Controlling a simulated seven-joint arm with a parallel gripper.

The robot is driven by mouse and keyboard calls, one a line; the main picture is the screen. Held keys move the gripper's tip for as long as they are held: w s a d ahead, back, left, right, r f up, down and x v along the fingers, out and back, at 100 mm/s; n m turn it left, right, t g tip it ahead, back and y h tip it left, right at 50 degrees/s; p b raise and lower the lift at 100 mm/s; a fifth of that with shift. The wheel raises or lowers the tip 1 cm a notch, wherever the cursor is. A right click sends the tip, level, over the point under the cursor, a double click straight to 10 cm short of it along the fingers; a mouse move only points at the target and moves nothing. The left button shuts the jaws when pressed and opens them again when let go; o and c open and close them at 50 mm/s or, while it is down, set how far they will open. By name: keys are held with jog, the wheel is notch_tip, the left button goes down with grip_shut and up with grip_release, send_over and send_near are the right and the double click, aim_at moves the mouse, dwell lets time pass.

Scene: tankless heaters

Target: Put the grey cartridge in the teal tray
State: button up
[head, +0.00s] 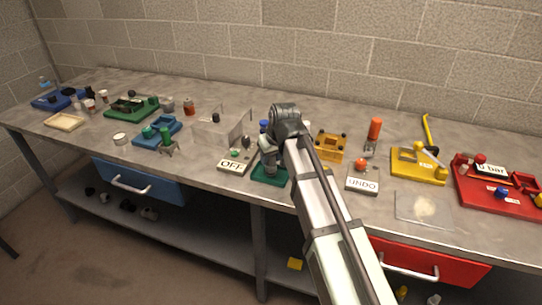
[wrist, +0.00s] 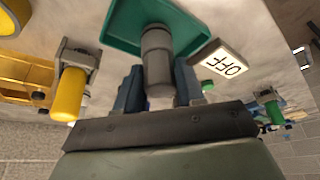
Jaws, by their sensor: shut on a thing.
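The teal tray (head: 270,180) is on the workbench near its front edge, just below my gripper (head: 270,160) in the head view. In the wrist view the teal tray (wrist: 122,22) fills the top middle. My gripper (wrist: 158,88) is shut on the grey cartridge (wrist: 157,48), with one dark finger on each side of it. The cartridge's far end overlaps the tray in the wrist view. I cannot tell whether it touches the tray floor. In the head view the cartridge is mostly hidden by my arm and wrist.
An OFF sign plate (head: 236,161) stands close left of the tray. A yellow cylinder in a holder (wrist: 70,92) is on the other side in the wrist view. A clear box (head: 222,127), a wooden fixture (head: 331,147) and an UNDO plate (head: 362,182) are nearby.

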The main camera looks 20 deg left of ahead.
jog(key=shift+f, duration=0.5)
jog(key=o, duration=1.1)
jog(key=shift+o, duration=0.2)
